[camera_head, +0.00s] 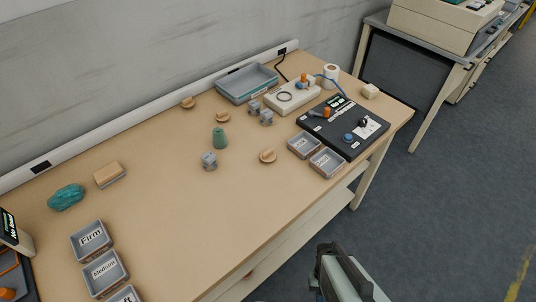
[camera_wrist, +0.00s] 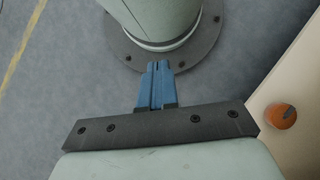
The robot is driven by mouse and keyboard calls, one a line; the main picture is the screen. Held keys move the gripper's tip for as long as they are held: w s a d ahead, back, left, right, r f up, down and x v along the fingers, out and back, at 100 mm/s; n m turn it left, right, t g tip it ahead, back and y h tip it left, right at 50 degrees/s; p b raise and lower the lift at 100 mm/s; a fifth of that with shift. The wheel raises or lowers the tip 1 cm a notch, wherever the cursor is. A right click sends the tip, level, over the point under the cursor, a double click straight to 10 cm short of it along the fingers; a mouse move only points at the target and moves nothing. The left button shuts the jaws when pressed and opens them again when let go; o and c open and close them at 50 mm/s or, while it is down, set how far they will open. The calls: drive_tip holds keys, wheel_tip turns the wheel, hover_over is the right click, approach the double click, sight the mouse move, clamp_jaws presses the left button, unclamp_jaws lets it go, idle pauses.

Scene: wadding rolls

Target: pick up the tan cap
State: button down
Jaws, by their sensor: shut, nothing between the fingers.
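Three small round tan caps lie on the tan workbench (camera_head: 215,215) in the head view. One cap (camera_head: 188,102) is near the back, one cap (camera_head: 222,116) lies just right of it, and one cap (camera_head: 268,156) is nearer the middle right. I cannot tell which is the one named. My gripper (camera_wrist: 157,66) shows blue fingers closed together with nothing between them in the wrist view. It is away from the caps, over the grey floor near my own base. Part of my arm shows at the bottom of the head view.
A green cylinder (camera_head: 220,138) and a grey cube (camera_head: 209,160) stand among the caps. Labelled trays (camera_head: 91,240) line the front left. A black control panel (camera_head: 343,127), small bins (camera_head: 326,162) and a grey tray (camera_head: 246,83) occupy the right and back. The front middle is clear.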

drive_tip(key=c, duration=1.8)
unclamp_jaws()
drive_tip(key=o, duration=1.5)
drive_tip(key=shift+w, duration=0.1)
